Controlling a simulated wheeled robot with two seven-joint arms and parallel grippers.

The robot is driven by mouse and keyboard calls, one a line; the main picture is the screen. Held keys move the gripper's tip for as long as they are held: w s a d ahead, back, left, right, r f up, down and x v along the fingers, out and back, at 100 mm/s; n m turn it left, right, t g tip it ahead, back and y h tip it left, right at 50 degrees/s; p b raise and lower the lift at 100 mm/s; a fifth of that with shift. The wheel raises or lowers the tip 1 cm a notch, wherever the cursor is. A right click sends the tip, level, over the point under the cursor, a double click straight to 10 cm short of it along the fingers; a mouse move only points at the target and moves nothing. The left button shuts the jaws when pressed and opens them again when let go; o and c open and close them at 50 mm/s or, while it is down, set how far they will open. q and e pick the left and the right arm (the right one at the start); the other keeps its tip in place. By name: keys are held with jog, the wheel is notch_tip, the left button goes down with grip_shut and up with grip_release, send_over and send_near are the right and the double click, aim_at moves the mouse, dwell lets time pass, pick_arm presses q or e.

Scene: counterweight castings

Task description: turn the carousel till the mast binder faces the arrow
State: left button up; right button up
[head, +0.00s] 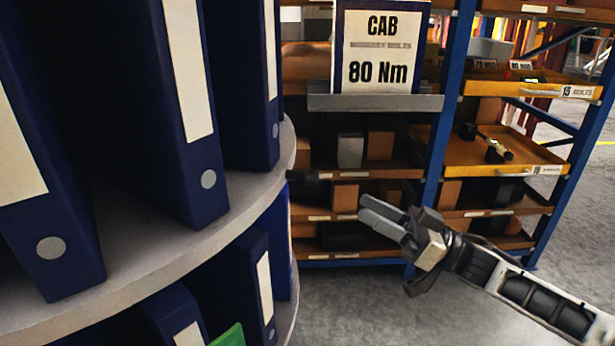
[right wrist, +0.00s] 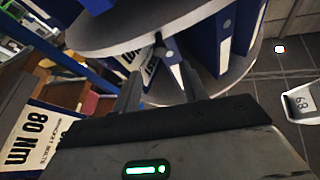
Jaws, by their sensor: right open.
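The carousel (head: 215,222) fills the left of the head view, with round pale shelves carrying dark blue binders (head: 185,150) with pale labels. Its shelf edge also shows in the right wrist view (right wrist: 140,38). No binder in the head view has a readable name, so I cannot tell which is the mast binder. In the right wrist view, partly hidden lettering shows on a binder behind the fingers (right wrist: 150,68). No arrow is visible. My right gripper (head: 364,208) is open and empty, apart from the carousel, to its right. My left gripper is out of view.
A sign reading "CAB 80 Nm" (head: 378,50) stands on a grey ledge behind. A blue-framed rack (head: 437,130) with boxes and yellow trays (head: 500,150) stands at the back. Grey floor (head: 380,300) is clear below my right arm.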

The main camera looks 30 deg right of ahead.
aim_at(307, 183)
jog(key=p+x, duration=0.1)
jog(key=x, duration=1.1)
jog(key=shift+w+a+r, duration=0.1)
jog(key=shift+w, duration=0.05)
grip_shut()
